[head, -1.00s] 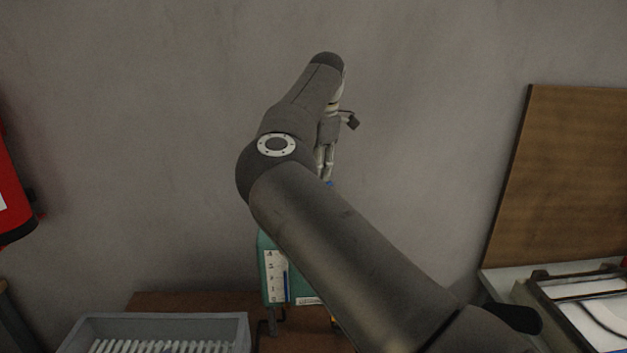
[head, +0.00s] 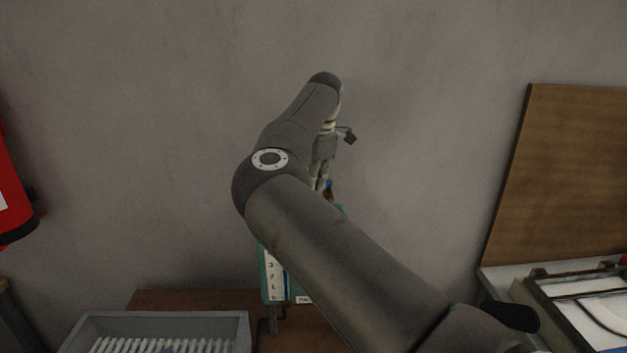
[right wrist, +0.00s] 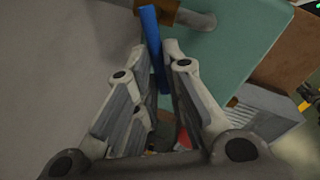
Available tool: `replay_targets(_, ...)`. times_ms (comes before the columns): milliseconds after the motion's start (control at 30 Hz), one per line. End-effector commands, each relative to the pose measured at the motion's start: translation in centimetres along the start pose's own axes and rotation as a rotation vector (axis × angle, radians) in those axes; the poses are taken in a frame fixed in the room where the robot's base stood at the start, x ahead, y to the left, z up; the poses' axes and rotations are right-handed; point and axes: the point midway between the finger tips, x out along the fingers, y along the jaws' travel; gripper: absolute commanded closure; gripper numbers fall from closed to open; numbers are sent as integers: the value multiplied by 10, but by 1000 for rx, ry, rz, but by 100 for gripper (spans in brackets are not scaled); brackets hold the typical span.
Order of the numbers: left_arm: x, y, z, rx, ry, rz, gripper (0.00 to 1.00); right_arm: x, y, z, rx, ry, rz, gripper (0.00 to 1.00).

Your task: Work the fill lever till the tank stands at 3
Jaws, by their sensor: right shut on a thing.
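The teal tank (head: 268,292) stands against the wall, largely hidden behind my right arm. Its white scale strip (head: 275,275) with a blue level column (head: 286,283) shows left of the arm. The arm cuts off part of the front, and I cannot read the level surely. My right gripper (head: 321,185) is above the tank, shut on the blue lever handle (right wrist: 152,45), which runs between the fingers in the right wrist view. A bit of blue (head: 329,184) shows beside the fingers in the head view. My left gripper is not in view.
A grey tray (head: 190,321) with rows of white pieces stands at the front left on a brown table (head: 190,299). A brown board (head: 560,175) and a framed device (head: 590,300) are at the right. A red object (head: 12,195) hangs at the left edge.

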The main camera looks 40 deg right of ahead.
Motion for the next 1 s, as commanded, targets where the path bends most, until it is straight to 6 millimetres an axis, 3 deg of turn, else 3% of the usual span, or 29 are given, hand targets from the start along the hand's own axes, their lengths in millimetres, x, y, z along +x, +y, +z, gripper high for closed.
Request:
replay_targets(267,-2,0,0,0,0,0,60,-1,1,0,18,-4,0,100)
replay_targets(700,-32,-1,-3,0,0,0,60,0,18,2,369,-75,0,100)
replay_targets(1000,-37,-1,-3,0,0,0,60,3,22,3,469,-94,3,100)
